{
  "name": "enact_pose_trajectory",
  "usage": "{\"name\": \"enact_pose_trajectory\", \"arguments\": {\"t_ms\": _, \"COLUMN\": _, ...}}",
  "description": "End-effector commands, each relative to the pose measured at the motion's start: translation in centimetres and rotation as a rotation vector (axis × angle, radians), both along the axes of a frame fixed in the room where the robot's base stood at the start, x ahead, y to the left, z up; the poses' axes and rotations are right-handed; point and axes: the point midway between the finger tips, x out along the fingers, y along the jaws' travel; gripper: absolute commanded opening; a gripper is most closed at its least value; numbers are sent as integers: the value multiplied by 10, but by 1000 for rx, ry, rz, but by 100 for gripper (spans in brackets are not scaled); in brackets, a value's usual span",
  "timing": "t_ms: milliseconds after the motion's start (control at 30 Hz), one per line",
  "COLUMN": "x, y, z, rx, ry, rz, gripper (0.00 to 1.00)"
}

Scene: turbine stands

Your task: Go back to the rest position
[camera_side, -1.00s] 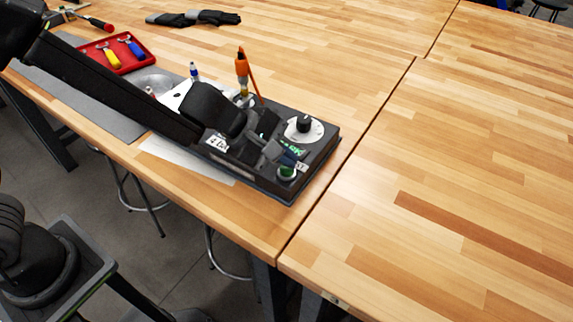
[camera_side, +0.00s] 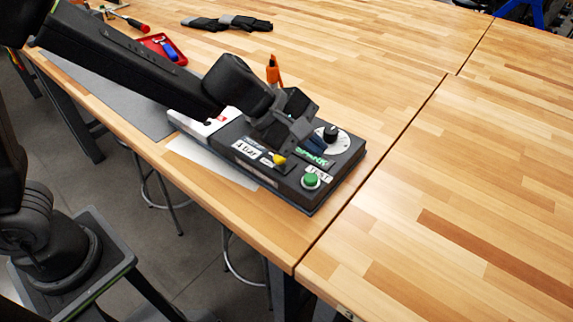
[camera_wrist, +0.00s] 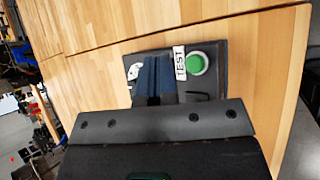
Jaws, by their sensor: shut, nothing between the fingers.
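My gripper (camera_side: 316,146) is shut and empty. It hangs above the black control box (camera_side: 318,203), apart from the green button (camera_side: 312,181). In the wrist view my shut dark-blue fingers (camera_wrist: 154,78) show over the box, left of the "TEST" label and the green button (camera_wrist: 196,63). The round dial with a black knob (camera_side: 331,133) is at the box's far right side. A yellow switch (camera_side: 279,160) shows near the "4 bar" label. My arm hides the rear left of the box.
Behind the box are an orange-handled tool (camera_side: 273,70), a red tray (camera_side: 150,41) with a blue-handled tool, and dark gloves (camera_side: 228,23). A white sheet (camera_side: 205,160) lies at the table's front edge. The wooden table (camera_side: 455,180) is clear at right.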

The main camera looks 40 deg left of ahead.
Motion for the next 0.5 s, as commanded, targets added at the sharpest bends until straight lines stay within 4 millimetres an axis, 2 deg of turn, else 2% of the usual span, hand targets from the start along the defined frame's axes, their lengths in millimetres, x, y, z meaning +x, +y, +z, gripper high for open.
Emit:
{"name": "enact_pose_trajectory", "arguments": {"t_ms": 133, "x": -6, "y": 8, "z": 15, "rx": 26, "ry": -59, "rz": -63, "gripper": 0}}
{"name": "enact_pose_trajectory", "arguments": {"t_ms": 233, "x": -22, "y": 23, "z": 40, "rx": 93, "ry": -168, "rz": -191, "gripper": 0}}
{"name": "enact_pose_trajectory", "arguments": {"t_ms": 400, "x": -70, "y": 65, "z": 73, "rx": 328, "ry": -387, "rz": -490, "gripper": 0}}
{"name": "enact_pose_trajectory", "arguments": {"t_ms": 500, "x": -101, "y": 95, "z": 79, "rx": 512, "ry": -476, "rz": -658, "gripper": 0}}
